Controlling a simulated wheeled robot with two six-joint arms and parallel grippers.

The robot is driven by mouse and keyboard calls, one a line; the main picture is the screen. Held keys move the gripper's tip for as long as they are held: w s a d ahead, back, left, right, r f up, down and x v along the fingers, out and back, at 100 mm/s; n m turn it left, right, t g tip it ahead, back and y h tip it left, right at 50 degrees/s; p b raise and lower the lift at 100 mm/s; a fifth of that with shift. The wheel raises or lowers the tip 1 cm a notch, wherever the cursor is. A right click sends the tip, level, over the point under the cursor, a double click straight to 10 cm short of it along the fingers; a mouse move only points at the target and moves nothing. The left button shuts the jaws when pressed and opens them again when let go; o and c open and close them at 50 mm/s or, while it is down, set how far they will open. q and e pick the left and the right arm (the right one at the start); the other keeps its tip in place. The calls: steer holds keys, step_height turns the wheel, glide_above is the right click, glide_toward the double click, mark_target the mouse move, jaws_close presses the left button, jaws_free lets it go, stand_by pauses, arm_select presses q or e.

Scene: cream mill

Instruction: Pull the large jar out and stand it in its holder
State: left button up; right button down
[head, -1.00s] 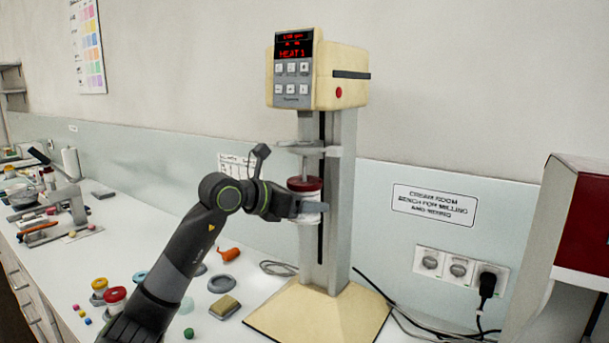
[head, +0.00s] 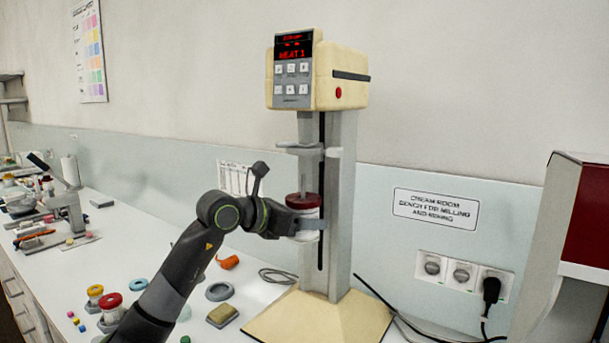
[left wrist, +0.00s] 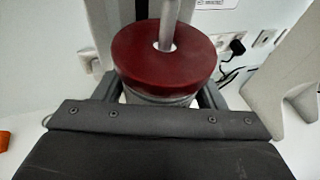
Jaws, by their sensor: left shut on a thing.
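The large jar (head: 306,232), white with a dark red lid, is between the fingers of my left gripper (head: 308,224), in front of the mill's column. In the left wrist view its red lid (left wrist: 160,55) has a central hole with the mill's grey shaft (left wrist: 169,27) passing through it. My left gripper is shut on the jar and holds it upright below the mill's arm, above the base. Grey rings (head: 219,291) lie on the bench; I cannot tell which one is the jar's holder. My right gripper is not in view.
The cream mill (head: 340,75) shows "HEAT 1" and stands on a wide base (head: 322,322). Smaller jars with red (head: 110,300) and yellow lids stand at the lower left, with a sponge-like block (head: 223,313) nearby. A cable and sockets (head: 461,272) are at the right.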

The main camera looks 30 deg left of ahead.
arm_select(q)
steer(key=s+a+b, duration=0.1)
steer(key=s+b, duration=0.3)
steer(key=s, duration=0.5)
steer(key=shift+s+a+b, duration=0.15)
steer(key=shift+s+b, duration=0.15)
steer(key=shift+b, duration=0.1)
stand_by(0.7)
steer(key=shift+w+f, duration=0.1)
stand_by(0.3)
